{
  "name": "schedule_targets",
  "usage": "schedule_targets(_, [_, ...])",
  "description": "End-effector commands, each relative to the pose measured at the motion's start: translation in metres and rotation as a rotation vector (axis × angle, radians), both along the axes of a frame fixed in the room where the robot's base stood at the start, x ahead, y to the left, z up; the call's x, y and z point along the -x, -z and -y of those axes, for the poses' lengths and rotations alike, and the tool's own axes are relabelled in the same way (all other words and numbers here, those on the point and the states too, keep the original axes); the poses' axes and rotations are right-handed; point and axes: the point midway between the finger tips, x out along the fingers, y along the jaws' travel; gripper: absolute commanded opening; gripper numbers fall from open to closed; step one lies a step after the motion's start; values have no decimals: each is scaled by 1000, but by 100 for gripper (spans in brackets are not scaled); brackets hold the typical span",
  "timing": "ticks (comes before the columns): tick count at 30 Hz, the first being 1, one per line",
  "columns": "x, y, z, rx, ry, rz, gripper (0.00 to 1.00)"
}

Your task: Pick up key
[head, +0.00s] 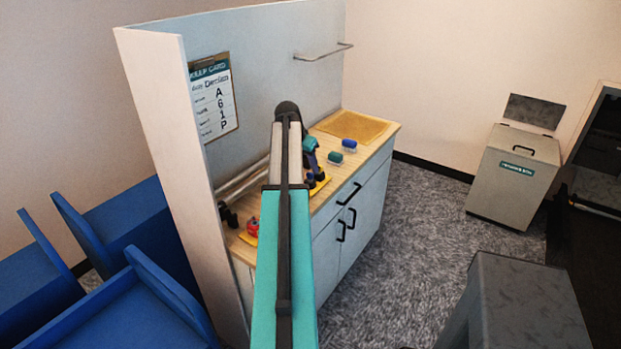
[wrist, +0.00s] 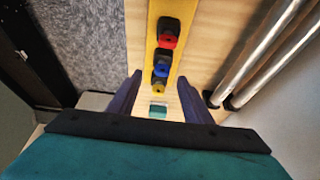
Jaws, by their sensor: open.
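My gripper (wrist: 160,76) is open, its two purple fingers on either side of a yellow strip on the wooden counter. The strip carries coloured pieces with dark blocks in a row: a red one (wrist: 168,40), a blue one (wrist: 162,69) and a yellow one (wrist: 158,87). They look like key heads, but I cannot tell for sure. The blue and yellow pieces show between the fingers, the red one beyond them. Contact is not visible. In the head view my gripper (head: 314,170) is partly hidden by my arm, over the yellow strip (head: 320,186).
Two metal rods (wrist: 262,55) lie to the right in the wrist view. On the counter stand a teal block (head: 335,158), a blue block (head: 349,145) and a red object (head: 252,228). A side panel (head: 180,150) bounds the counter's left end. A yellow tray (head: 385,124) lies at its far end.

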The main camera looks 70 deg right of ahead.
Motion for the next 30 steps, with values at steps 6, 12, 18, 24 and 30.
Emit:
schedule_targets(6, [0,2,2,-1,0,-1,45])
schedule_targets(12, [0,13,9,-1,1,-2,45])
schedule_targets(18, [0,30,18,-2,2,-1,45])
schedule_targets(24, [2,44,22,-1,1,0,45])
schedule_targets(30, [3,47,23,0,2,0,45])
